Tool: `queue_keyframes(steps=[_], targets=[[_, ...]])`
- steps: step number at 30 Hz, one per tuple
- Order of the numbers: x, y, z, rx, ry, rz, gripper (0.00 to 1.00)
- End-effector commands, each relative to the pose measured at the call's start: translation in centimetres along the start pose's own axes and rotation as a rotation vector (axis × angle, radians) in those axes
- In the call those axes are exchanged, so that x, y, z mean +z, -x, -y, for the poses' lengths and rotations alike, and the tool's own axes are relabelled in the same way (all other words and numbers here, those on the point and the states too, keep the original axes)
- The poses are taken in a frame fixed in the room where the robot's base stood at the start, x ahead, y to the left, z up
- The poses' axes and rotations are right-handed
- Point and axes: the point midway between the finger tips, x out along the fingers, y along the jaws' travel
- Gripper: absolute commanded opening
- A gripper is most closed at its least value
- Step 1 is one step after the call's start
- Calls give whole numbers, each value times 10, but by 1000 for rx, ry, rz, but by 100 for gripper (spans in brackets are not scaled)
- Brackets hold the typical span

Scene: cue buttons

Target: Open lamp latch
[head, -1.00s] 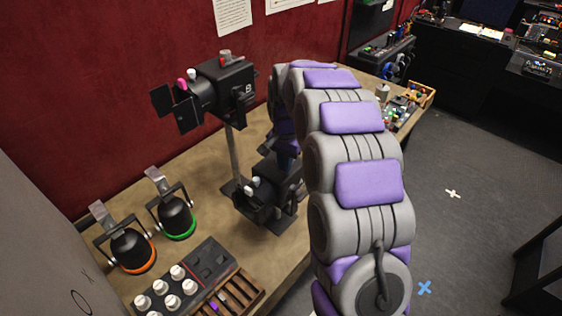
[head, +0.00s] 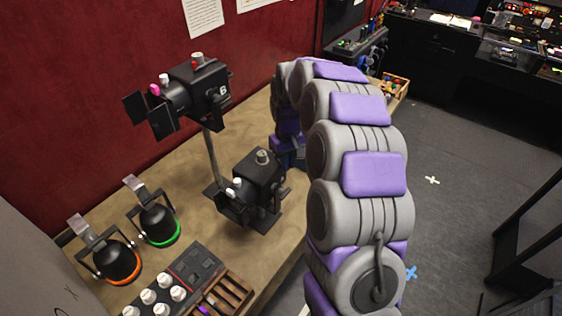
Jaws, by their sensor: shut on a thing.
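A black stage lamp (head: 258,181) sits low on the wooden table at the foot of a grey pole, with a silver knob on top and pale knobs at its left. A second black lamp (head: 190,95) is mounted above it and bears a white 6. My gripper (head: 290,156) is at the end of my purple and grey arm, close behind the right side of the lower lamp. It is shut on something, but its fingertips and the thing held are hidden. I cannot make out the latch or whether it is open.
Two small lamps, one with an orange ring (head: 116,262) and one with a green ring (head: 160,225), stand at the left. A panel of white knobs (head: 163,291) and a slotted wooden rack (head: 227,293) are at the front. Bare table (head: 190,180) lies between them.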

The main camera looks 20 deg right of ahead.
Motion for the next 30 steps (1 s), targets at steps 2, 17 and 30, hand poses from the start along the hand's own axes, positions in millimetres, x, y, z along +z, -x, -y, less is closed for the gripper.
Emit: queue_keyframes(steps=[2,17,30], targets=[[-1,2,-4,2,47,-5,0],[-2,2,-15,2,200,-4,0],[-2,1,-15,2,202,-3,15]])
